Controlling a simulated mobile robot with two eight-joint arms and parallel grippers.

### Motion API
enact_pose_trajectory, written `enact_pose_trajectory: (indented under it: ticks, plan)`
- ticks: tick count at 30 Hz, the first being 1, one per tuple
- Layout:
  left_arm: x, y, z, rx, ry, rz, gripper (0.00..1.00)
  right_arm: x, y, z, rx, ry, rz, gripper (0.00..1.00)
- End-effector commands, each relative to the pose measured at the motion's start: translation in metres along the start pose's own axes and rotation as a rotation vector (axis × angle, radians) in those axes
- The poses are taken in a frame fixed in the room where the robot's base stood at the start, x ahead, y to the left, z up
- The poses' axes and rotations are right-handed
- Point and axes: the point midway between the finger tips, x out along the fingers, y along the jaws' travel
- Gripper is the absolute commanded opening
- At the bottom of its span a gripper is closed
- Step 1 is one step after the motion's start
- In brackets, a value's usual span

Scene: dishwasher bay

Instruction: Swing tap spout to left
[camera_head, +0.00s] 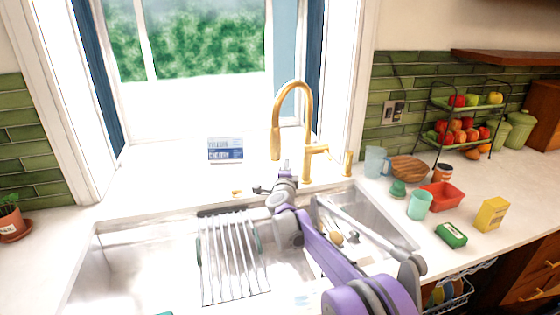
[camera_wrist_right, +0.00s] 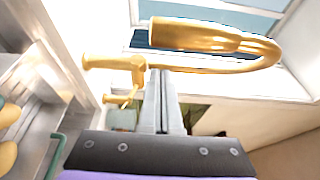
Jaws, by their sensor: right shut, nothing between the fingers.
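The gold tap (camera_head: 308,150) stands behind the sink, with a tall arched spout (camera_head: 292,84). Its nozzle hangs down to the left of the base. In the right wrist view the spout (camera_wrist_right: 195,37) lies across the top, beyond the fingers. My right gripper (camera_head: 284,166) is just below the nozzle, in front and left of the tap base. Its fingers (camera_wrist_right: 160,78) are shut together with nothing between them. Their tips appear close to the spout; I cannot tell whether they touch it. My left gripper is not in view.
A drying rack (camera_head: 232,262) lies over the left sink basin. A blue and white box (camera_head: 226,150) stands on the window ledge. To the right, the counter holds a red container (camera_head: 441,196), a teal cup (camera_head: 419,205) and a fruit stand (camera_head: 466,105). The left counter is mostly clear.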

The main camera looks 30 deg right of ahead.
Motion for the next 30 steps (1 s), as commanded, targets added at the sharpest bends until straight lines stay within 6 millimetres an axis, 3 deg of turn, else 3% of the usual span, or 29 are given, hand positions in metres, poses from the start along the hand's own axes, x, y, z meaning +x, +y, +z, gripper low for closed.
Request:
enact_pose_trajectory:
  ticks: [6, 30]
  plan:
    - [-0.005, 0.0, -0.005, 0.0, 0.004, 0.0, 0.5, 0.017, -0.001, 0.02, 0.0, -0.002, -0.001, 0.0]
    - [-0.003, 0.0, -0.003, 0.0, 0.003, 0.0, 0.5, 0.026, 0.0, 0.036, 0.0, -0.002, 0.0, 0.0]
